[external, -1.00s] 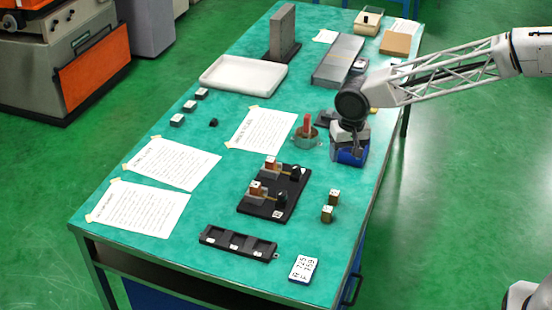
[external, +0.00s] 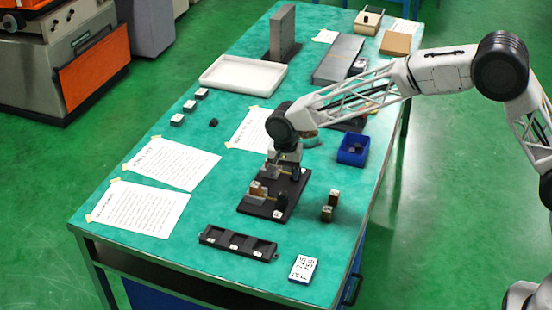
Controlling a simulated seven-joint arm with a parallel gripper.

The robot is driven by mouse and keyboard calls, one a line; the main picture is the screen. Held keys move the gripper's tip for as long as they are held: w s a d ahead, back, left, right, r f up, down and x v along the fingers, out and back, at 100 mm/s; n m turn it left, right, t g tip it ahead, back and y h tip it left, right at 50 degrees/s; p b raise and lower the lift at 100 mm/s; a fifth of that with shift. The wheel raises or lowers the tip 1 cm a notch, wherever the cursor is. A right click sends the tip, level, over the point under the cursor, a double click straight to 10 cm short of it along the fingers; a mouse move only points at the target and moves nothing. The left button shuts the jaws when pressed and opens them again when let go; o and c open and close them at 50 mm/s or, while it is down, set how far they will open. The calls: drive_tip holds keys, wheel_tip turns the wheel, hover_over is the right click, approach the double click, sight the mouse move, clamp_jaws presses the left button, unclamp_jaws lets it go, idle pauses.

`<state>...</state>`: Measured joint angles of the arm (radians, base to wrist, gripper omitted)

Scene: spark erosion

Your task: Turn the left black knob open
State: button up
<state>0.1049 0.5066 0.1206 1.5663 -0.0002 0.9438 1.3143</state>
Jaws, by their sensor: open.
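A black base plate (external: 252,206) lies on the table with two small fixtures on it, each with a metal block and a black knob. The nearer black knob (external: 280,203) is upright, in plain view, and sits slightly further left in the picture than the far one. A metal block (external: 257,190) stands beside it. My gripper (external: 287,170) is open and points down over the far end of the plate. It overlaps the far fixture and mostly hides the far knob. I cannot tell whether it touches anything there.
A black three-slot holder (external: 238,243) and a white label card (external: 303,269) lie in front. Taped paper sheets (external: 145,208) lie left. A white tray (external: 243,75) is further back.

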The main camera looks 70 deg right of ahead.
sight(282, 193)
drive_tip(key=shift+w+d+f, duration=0.15)
drive_tip(key=shift+w+f, duration=0.35)
drive_tip(key=shift+f, duration=0.1)
drive_tip(key=shift+f, duration=0.15)
drive_tip(key=shift+f, duration=3.75)
drive_tip(key=c, duration=0.9)
